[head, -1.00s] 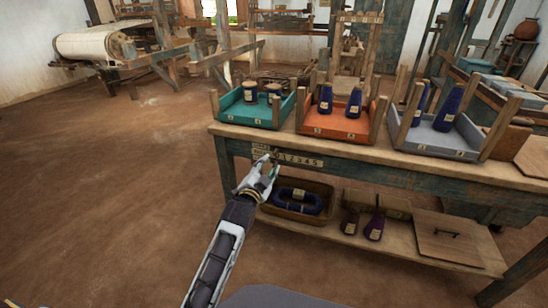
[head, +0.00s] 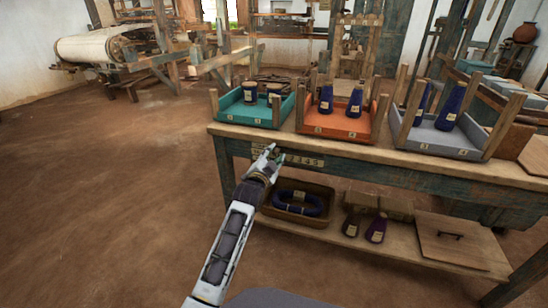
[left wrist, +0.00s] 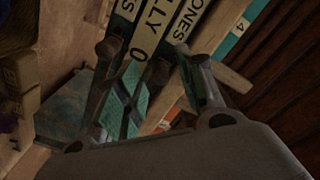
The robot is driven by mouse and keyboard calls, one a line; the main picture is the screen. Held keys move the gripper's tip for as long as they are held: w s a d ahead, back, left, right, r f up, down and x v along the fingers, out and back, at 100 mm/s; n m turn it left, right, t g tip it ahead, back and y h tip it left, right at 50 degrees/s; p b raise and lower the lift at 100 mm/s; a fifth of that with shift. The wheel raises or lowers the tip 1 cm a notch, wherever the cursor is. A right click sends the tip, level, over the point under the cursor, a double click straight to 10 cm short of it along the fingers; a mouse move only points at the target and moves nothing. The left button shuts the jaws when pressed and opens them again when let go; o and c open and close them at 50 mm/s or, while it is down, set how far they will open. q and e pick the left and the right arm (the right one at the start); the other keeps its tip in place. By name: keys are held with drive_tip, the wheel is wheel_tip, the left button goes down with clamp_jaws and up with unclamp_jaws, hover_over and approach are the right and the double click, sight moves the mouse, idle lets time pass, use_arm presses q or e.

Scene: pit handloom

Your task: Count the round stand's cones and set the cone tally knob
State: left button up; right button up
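My left gripper (head: 268,160) is at the bench's front edge, in front of the left part of the tally strip (head: 305,161). Its later numerals show to the right of the gripper. I cannot make out the knob. Dark blue cones stand in the orange tray (head: 331,129) and the grey tray (head: 440,145). I cannot pick out a round stand. My right gripper is not in view.
A teal tray (head: 251,112) with two short dark spools is at the bench's left end. The lower shelf holds a basket (head: 272,209) with a blue coil, two dark cones (head: 376,229) and a wooden lid (head: 452,240). Floor left of the bench is clear.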

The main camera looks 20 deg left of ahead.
use_arm(q)
drive_tip(key=shift+w, duration=0.4)
clamp_jaws()
